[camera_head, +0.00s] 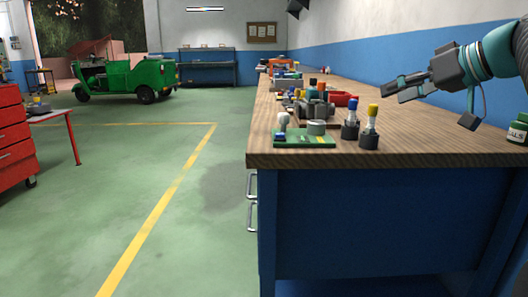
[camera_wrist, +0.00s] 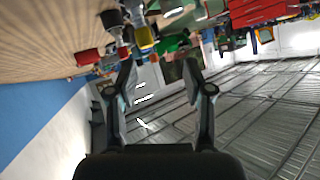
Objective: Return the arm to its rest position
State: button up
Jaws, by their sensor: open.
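My gripper (camera_head: 406,89) is at the right of the head view, raised above the wooden workbench (camera_head: 440,140) and pointing left. It touches nothing there. In the wrist view my gripper (camera_wrist: 157,80) shows two dark fingers spread apart with nothing held between them. My arm comes in from the right edge of the head view. That view is tilted over in the wrist picture, with the bench top (camera_wrist: 45,35) at the upper left.
On the bench stand a blue-topped bottle (camera_head: 351,122), a yellow-topped bottle (camera_head: 370,128), a green board (camera_head: 304,138) and a green-labelled jar (camera_head: 518,128). A red tool cabinet (camera_head: 12,135) is at left. A green rickshaw (camera_head: 125,75) stands far back. The floor between is clear.

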jog(key=s+d+f+m+g+h+p, duration=0.1)
jog(key=s+f+m+g+h, duration=0.2)
jog(key=f, duration=0.6)
jog(key=s+f+m+h, duration=0.2)
jog(key=f+m, duration=0.3)
jog(key=f, duration=0.4)
jog(key=s+a+f+n+h+p, duration=0.1)
jog(key=s+a+f+n+p, duration=0.1)
jog(key=s+a+f, duration=0.4)
jog(key=s+a+f+n+g+h+p, duration=0.1)
jog(key=s+a+f, duration=0.5)
jog(key=s, duration=0.6)
jog(key=shift+s+n+g+p, duration=0.3)
jog(key=shift+n+p, duration=0.2)
jog(key=shift+p, duration=0.45)
